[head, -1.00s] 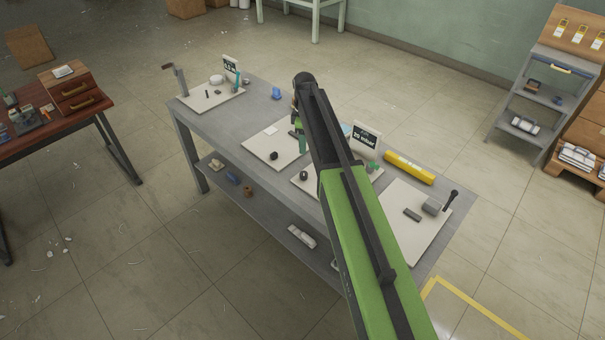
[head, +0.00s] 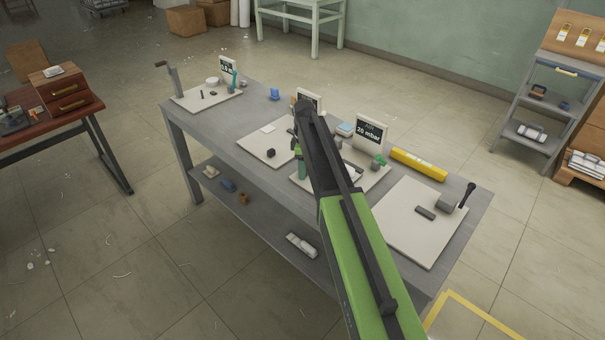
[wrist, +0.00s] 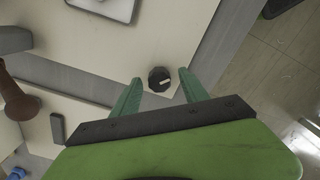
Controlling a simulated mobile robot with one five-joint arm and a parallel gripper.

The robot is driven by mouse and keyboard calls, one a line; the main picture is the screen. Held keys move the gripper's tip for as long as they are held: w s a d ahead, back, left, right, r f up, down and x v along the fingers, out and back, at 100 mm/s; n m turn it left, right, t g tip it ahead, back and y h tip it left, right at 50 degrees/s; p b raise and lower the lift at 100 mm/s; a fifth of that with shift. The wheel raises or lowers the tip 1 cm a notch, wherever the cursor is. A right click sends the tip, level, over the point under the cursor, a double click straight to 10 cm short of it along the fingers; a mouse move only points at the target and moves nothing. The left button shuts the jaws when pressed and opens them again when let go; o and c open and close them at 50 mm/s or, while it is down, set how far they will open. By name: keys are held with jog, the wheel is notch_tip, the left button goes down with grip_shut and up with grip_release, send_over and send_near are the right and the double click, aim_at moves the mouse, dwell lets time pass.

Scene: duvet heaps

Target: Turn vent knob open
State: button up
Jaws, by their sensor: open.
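In the wrist view a round black knob (wrist: 160,79) with a white mark on top sits on a pale board (wrist: 165,35). My gripper (wrist: 159,77) is open, with its two green fingers on either side of the knob. A gap shows between the knob and each finger; the height of the fingertips above the board is hard to tell. In the head view my gripper (head: 299,160) is over the near edge of the board with the "20 mbar" sign (head: 371,134). The knob is hidden there behind my gripper. I cannot read a vent label.
The grey table (head: 240,110) carries several pale boards. A yellow bar (head: 418,164) lies at the back. A board (head: 425,235) with a black lever (head: 467,195) is to the right.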

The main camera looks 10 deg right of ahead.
grip_shut()
jog(key=shift+a, duration=0.15)
